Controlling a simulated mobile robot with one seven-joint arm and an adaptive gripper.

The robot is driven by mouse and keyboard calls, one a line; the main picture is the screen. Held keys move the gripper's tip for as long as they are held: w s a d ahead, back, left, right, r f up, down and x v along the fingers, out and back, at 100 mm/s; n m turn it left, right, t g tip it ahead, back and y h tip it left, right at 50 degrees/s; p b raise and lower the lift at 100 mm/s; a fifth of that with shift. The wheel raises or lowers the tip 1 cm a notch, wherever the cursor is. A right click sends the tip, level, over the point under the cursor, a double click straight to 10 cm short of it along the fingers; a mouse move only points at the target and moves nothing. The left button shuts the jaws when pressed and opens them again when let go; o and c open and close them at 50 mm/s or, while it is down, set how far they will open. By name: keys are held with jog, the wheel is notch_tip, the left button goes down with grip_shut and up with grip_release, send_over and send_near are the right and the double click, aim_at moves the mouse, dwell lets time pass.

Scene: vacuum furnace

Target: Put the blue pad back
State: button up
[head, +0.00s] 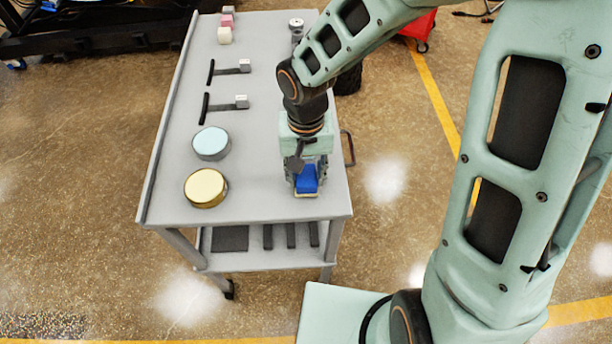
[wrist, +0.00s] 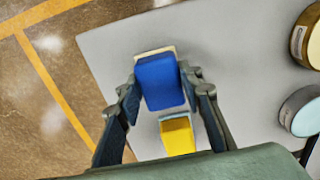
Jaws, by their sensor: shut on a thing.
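The blue pad (head: 306,180) is at the near right corner of the grey cart top (head: 260,190). My gripper (head: 305,178) points down over it, with a finger on each side. In the wrist view the blue pad (wrist: 160,84) sits between my two fingers (wrist: 160,80), which are shut on its sides. A pale cream edge (wrist: 155,50) shows just beyond the pad; I cannot tell whether it is part of the pad. Whether the pad touches the cart top is unclear. A yellow block (wrist: 177,136) with a pale edge lies beside it, nearer my palm.
A gold-rimmed cream tin (head: 206,187) and a light blue tin (head: 211,143) stand left. Two black-handled tools (head: 232,70) (head: 226,105) and pink and white blocks (head: 225,28) lie farther back. The cart top's middle is clear. A cart handle (head: 348,149) sticks out right.

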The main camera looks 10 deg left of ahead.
aim_at(306, 176)
jog(key=shift+f, duration=0.6)
jog(key=o, duration=1)
notch_tip(306, 176, up, 12)
jog(key=shift+r+p, duration=0.1)
jog(key=shift+p, duration=0.4)
